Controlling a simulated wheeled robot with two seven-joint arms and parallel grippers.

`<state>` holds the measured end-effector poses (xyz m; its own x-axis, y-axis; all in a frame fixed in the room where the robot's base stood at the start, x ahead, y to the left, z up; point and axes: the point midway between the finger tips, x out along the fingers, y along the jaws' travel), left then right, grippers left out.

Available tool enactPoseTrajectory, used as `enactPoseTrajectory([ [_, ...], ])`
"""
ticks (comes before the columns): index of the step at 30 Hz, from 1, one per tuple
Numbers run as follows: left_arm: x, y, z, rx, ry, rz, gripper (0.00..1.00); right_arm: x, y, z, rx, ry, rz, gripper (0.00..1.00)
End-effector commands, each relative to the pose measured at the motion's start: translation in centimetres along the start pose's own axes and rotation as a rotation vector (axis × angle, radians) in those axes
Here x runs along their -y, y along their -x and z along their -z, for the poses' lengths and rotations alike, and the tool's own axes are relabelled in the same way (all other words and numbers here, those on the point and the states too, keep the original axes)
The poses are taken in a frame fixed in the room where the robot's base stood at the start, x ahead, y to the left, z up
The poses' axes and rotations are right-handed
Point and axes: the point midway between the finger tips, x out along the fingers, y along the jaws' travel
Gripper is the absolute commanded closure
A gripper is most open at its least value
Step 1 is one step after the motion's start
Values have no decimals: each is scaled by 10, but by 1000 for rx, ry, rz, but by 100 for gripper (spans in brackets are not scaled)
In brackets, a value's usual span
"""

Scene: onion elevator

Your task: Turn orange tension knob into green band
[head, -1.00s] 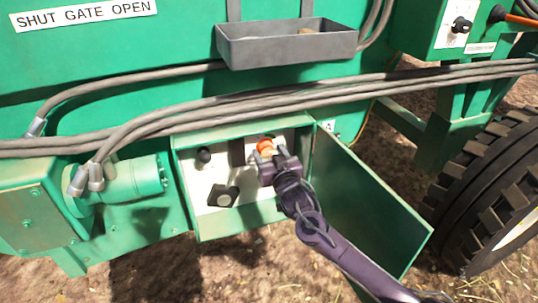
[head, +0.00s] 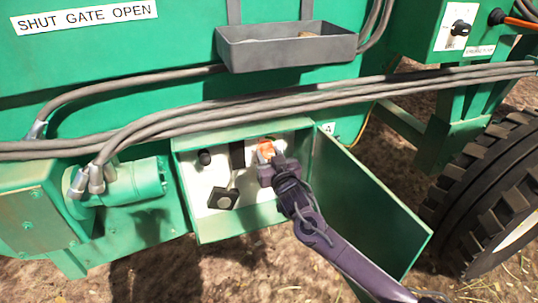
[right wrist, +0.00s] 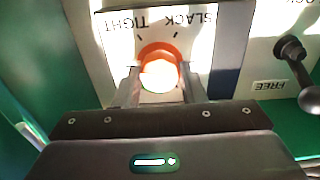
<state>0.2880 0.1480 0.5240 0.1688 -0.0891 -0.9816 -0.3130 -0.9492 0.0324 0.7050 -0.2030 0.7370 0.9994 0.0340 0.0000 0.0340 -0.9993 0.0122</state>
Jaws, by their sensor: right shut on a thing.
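The orange tension knob (head: 266,148) is on the white panel inside the open green box. In the right wrist view the knob (right wrist: 158,74) sits below the words TIGHT and SLACK, which appear upside down, with black tick marks beside it. My right gripper (head: 270,163) reaches into the box and is shut on the knob; in the right wrist view its two fingers (right wrist: 157,88) flank it. My left gripper is not in view.
The box's green door (head: 365,205) stands open to the right, close beside my right arm. A black lever (head: 223,198) and a black knob (head: 205,157) are on the panel's left. Grey hoses (head: 300,100) run above the box. A tyre (head: 490,190) stands at right.

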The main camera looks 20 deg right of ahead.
Motion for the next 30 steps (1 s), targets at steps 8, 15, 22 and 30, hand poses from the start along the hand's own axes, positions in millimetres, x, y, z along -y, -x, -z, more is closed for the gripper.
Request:
enactPoseTrajectory([
  [8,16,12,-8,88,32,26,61,1,0,2,2,164,1,86],
  [15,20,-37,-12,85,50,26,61,1,0,2,3,387,0,86],
  [22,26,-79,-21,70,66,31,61,2,0,1,3,606,2,86],
  [30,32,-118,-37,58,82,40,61,2,0,1,2,862,2,86],
])
